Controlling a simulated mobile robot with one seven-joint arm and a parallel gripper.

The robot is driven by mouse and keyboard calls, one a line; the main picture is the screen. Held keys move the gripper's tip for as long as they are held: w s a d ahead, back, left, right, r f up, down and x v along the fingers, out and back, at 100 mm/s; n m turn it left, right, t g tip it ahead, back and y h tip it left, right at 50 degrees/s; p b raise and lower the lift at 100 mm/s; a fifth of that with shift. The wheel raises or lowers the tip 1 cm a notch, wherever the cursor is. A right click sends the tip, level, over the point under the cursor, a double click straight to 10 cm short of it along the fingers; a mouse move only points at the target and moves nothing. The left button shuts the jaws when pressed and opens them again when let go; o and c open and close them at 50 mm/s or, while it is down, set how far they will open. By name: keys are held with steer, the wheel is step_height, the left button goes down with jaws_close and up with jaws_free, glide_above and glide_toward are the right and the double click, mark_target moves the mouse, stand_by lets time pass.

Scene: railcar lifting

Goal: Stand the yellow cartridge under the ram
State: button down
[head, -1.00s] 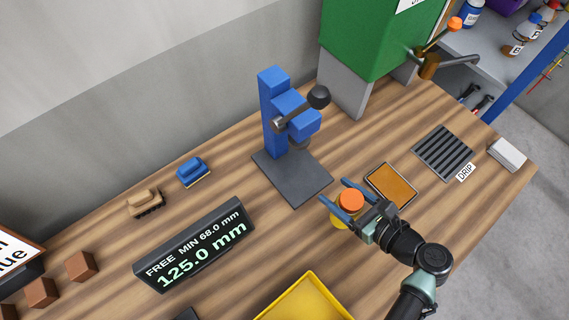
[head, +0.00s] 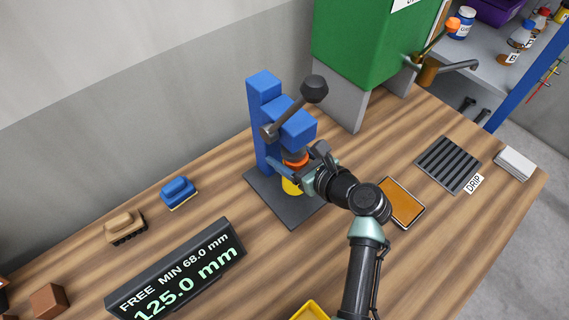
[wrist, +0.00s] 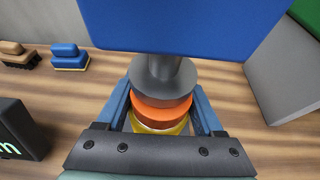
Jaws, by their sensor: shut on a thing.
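The blue press (head: 262,125) stands on a dark base plate (head: 262,186) on the wooden bench. Its grey ram (wrist: 163,72) points down from the blue head (head: 290,122) and fills the middle of the wrist view. The yellow cartridge (head: 291,187) with its orange top (wrist: 160,112) is upright beneath the ram, over the base plate. My gripper (head: 293,176) is shut on the cartridge, a blue finger on each side. The ram hides part of the orange top. I cannot tell whether the cartridge touches the plate or the ram.
The press lever with a black knob (head: 313,88) hangs above my gripper. A display (head: 178,270) reads FREE, MIN 68.0 mm, 125.0 mm. An orange pad (head: 400,203), a drip grate (head: 448,163) and two brushes (head: 178,192) lie around. A green machine (head: 370,55) stands behind.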

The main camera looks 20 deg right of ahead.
steer(key=shift+w+a, duration=0.2)
steer(key=shift+w, duration=0.2)
step_height(320, 180, down, 4)
steer(key=b, duration=0.5)
steer(key=shift+r, duration=0.3)
jaws_free()
steer(key=shift+f, duration=0.2)
